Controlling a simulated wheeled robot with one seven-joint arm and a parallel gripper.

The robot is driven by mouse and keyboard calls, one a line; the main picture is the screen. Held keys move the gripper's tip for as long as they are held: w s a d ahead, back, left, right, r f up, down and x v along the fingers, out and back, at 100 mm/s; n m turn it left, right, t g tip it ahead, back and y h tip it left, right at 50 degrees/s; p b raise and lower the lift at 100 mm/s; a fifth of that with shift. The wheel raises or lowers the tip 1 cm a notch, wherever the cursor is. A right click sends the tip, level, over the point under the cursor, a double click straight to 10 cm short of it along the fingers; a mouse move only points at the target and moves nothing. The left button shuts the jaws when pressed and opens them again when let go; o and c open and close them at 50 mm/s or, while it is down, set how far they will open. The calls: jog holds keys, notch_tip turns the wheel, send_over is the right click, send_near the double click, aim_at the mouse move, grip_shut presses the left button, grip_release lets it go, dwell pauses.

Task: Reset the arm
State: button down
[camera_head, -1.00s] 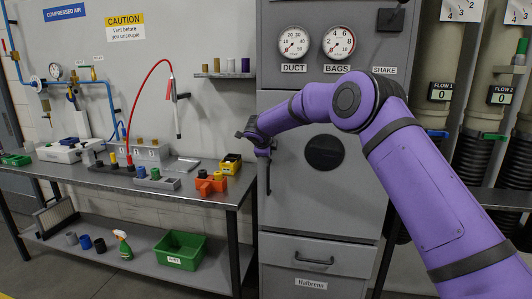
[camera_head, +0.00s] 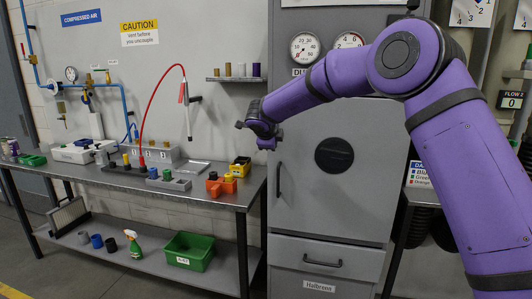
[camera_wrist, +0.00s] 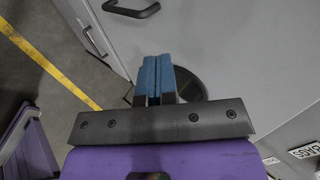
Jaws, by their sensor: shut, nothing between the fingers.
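My purple arm reaches in from the right in the head view and is bent at the elbow. My gripper (camera_head: 243,125) is at its far end, in front of the grey cabinet (camera_head: 300,195) near its left edge. In the wrist view my gripper (camera_wrist: 154,62) shows two blue fingers pressed together with nothing between them. The cabinet's round dark disc (camera_wrist: 188,85) shows partly behind the fingers.
A grey bench (camera_head: 110,176) with small coloured parts stands at the left, a green bin (camera_head: 188,250) on its lower shelf. The cabinet has a vertical handle (camera_head: 278,180) and a drawer handle (camera_head: 322,263). Floor at the lower left is clear.

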notch_tip(320, 180, up, 10)
jog(key=s+d+n+t+y, duration=0.2)
jog(key=s+n+t, duration=0.1)
jog(key=t, duration=0.1)
jog(key=s+d+r+n+y, duration=0.2)
jog(key=s+r+n+y, duration=0.1)
jog(key=s+r+n, duration=0.3)
jog(key=s+d+r+n+y, duration=0.2)
jog(key=s+r+n, duration=0.25)
jog(key=s, duration=0.45)
jog(key=s+d+f+n+g+h, duration=0.1)
jog(key=s+d+f, duration=0.3)
jog(key=s, duration=0.8)
jog(key=s+d+f+n+g+h, duration=0.1)
jog(key=s+d+f+n+g, duration=0.3)
jog(key=s, duration=0.9)
jog(key=s+d+f+n+g+h, duration=0.1)
jog(key=s+d+f+n+g, duration=0.1)
jog(key=s+d+f, duration=0.3)
jog(key=s+d+n, duration=0.1)
jog(key=s+d, duration=0.3)
jog(key=s, duration=0.4)
jog(key=shift+d+f+g+h, duration=0.2)
jog(key=shift+f+g+h, duration=0.05)
jog(key=shift+g+h, duration=0.15)
